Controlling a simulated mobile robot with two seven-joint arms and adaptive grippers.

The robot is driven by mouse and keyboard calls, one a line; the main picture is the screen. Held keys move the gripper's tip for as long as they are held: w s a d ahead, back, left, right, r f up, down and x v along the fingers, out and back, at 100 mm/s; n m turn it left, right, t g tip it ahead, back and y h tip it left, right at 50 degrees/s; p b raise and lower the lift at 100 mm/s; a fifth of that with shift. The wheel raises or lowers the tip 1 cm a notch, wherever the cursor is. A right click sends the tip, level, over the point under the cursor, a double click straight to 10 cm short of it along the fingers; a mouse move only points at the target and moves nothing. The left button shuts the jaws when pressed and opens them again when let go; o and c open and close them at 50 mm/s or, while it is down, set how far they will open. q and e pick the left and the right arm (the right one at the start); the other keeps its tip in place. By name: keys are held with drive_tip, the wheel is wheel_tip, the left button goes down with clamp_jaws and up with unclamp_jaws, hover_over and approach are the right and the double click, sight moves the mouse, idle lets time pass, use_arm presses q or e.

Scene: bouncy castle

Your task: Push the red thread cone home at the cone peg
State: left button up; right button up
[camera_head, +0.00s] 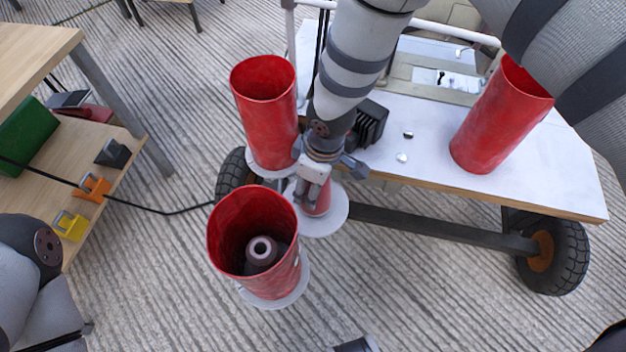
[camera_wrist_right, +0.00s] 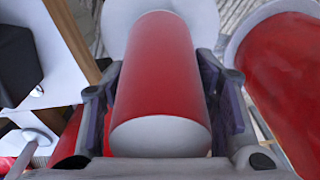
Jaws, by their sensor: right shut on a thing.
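The red thread cone (camera_wrist_right: 157,72) fills the middle of the right wrist view, its pale end towards the camera. My right gripper (camera_head: 316,183) has its fingers on both sides of the cone and is shut on it. In the head view a small red part of the cone (camera_head: 318,204) shows below the gripper, above a pale round disc (camera_head: 333,217). The gripper hides most of the cone. The cone peg is not visible, and I cannot tell how far down the cone sits. My left arm shows only in part at the lower left; its gripper is out of view.
Two open red tubes stand close to the right gripper, one behind left (camera_head: 264,125) and one in front left (camera_head: 285,265). Another red tube (camera_head: 490,125) stands on the white-topped cart (camera_head: 560,175). A wooden shelf unit (camera_head: 125,150) is at the left.

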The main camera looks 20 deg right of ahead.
drive_tip(key=shift+f+b, duration=0.3)
drive_tip(key=shift+f, duration=0.35)
drive_tip(key=o, duration=1.4)
drive_tip(key=shift+o, duration=0.2)
drive_tip(key=r, duration=0.8)
drive_tip(key=s+d+r, duration=0.1)
drive_tip(key=r, duration=0.3)
